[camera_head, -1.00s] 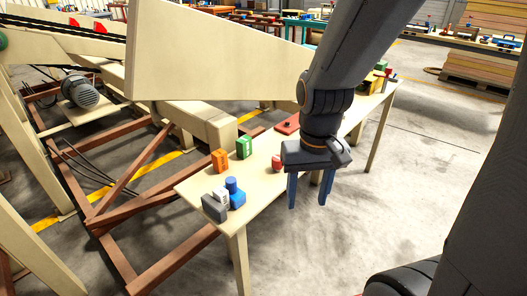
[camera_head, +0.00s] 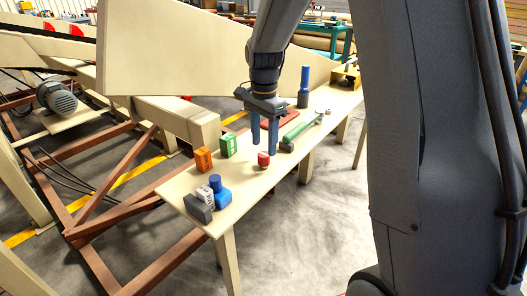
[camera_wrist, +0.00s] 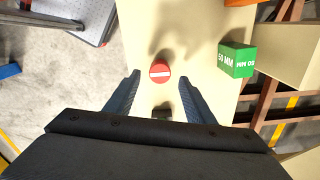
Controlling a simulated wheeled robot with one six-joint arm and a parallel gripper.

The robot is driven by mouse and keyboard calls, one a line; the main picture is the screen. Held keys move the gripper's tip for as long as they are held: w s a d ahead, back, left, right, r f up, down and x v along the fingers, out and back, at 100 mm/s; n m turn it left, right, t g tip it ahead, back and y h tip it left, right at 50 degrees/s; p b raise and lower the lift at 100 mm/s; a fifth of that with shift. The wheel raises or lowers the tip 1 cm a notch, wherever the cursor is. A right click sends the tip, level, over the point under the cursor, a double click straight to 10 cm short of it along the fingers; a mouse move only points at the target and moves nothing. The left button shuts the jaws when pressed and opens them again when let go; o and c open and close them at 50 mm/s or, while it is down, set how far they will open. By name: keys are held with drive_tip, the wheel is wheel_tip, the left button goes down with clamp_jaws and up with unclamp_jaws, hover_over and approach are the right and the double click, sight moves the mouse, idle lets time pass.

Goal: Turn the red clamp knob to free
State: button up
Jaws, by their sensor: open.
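The red clamp knob (camera_head: 263,159) is a small round knob with a pale bar across its top, on the long cream table (camera_head: 240,190). In the wrist view the knob (camera_wrist: 160,72) sits just beyond my fingertips, centred between them, with its pale bar running roughly left to right. My gripper (camera_head: 263,150) points down with its two blue fingers apart and empty. In the wrist view my gripper (camera_wrist: 157,75) has a finger on each side of the knob's line. I cannot tell the exact height of the fingertips above the knob.
A green block (camera_head: 229,145) marked 50 MM and an orange block (camera_head: 203,159) stand left of the knob. Blue and grey items (camera_head: 221,199) are at the near end.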

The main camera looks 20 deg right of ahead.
sight(264, 154)
drive_tip(key=shift+f, duration=1.85)
drive_tip(key=c, duration=1.1)
drive_tip(key=shift+o, duration=0.2)
